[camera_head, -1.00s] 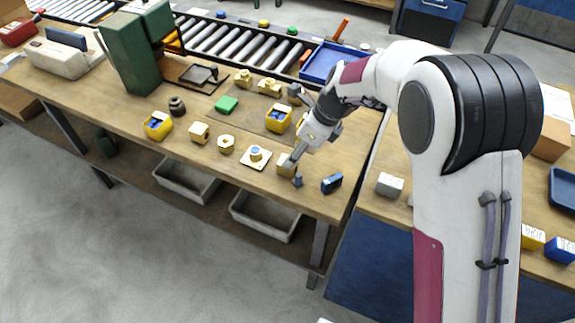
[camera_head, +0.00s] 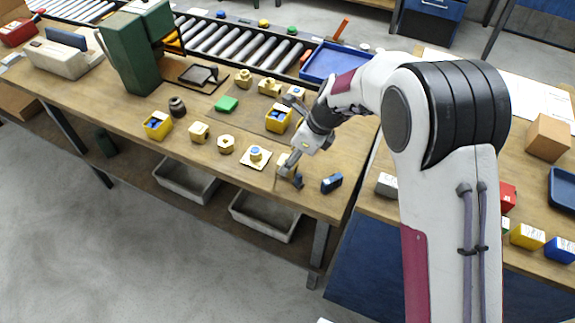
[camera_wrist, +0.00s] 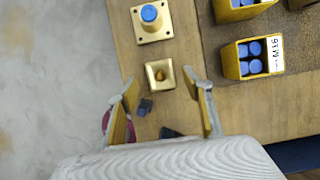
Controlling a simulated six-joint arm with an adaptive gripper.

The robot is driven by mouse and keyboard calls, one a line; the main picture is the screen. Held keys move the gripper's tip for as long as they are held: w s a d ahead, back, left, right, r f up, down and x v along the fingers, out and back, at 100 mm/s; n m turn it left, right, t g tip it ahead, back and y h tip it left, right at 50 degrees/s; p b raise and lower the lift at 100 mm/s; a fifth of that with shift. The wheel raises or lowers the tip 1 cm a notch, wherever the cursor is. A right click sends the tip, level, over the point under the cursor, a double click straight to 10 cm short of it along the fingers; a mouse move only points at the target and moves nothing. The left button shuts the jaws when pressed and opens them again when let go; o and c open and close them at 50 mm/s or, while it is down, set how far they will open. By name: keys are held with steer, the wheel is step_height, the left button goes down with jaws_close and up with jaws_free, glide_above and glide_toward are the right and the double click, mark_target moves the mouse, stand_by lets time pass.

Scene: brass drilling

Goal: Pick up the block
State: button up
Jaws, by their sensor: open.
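A square brass block with a round recess in its top (camera_wrist: 160,73) stands on the wooden bench. In the wrist view it lies between the tips of my gripper (camera_wrist: 157,80), with a finger on either side. The fingers are spread and I see no clear contact with the block. In the head view my gripper (camera_head: 288,168) points down over the block (camera_head: 282,159) near the bench's front edge, and partly hides it. I cannot tell the exact height of the fingertips above the bench.
A brass plate with a blue-topped post (camera_head: 256,157) stands just left of the block. A small dark blue piece (camera_wrist: 145,107) lies close by, between the fingers in the wrist view. A dark blue object (camera_head: 331,183) is to the right. Yellow bins (camera_head: 278,119) stand behind.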

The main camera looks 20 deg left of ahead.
steer(key=shift+x, duration=2)
steer(key=shift+w, duration=0.1)
jaws_close()
